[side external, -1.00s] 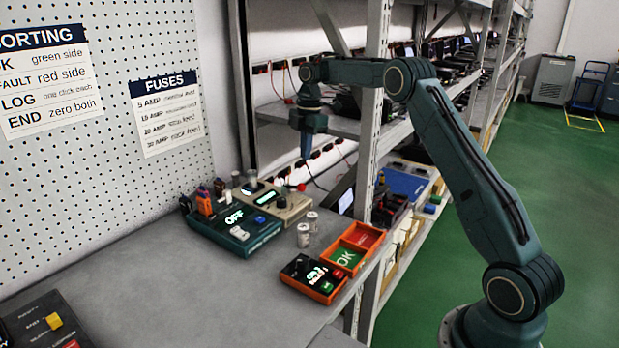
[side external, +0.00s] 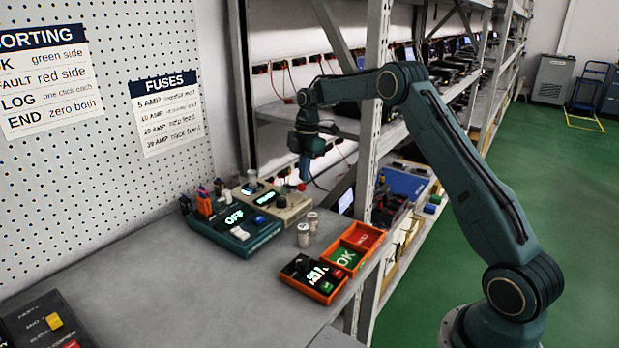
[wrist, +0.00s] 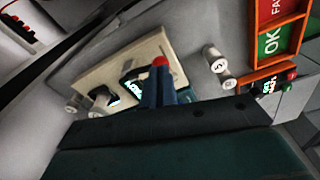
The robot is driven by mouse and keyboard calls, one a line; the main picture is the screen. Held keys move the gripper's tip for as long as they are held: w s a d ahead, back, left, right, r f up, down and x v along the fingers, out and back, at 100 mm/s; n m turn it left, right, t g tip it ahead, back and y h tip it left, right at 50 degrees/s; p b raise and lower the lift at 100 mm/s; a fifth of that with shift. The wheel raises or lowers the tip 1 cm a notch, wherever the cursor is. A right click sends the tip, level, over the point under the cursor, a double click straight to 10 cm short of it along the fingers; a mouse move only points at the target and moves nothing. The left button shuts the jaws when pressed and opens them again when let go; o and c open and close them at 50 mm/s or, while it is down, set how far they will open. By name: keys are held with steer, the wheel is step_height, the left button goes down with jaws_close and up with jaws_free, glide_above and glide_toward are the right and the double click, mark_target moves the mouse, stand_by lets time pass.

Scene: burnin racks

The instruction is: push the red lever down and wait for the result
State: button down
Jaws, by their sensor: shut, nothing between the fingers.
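The red lever's round knob (side external: 302,187) stands at the right end of a beige box (side external: 290,211) at the back of the bench. My gripper (side external: 304,177) points down with its fingers shut and empty, their tips right at the knob. In the wrist view the red knob (wrist: 160,61) shows just beyond the closed blue fingertips (wrist: 161,74). I cannot tell whether they touch it. The fingers hide the lever's stem and part of the beige box's lit display (side external: 265,199), whose text is too small to read surely.
A teal box (side external: 240,232) reading OFF sits left of the beige box. Two pale cylinders (side external: 303,236) stand in front. An orange-edged black box (side external: 312,278) and an orange OK/FAIL tray (side external: 357,248) lie to the right. A shelf post (side external: 372,110) rises close by.

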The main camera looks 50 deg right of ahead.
steer(key=shift+f, duration=0.35)
steer(key=shift+f, duration=0.15)
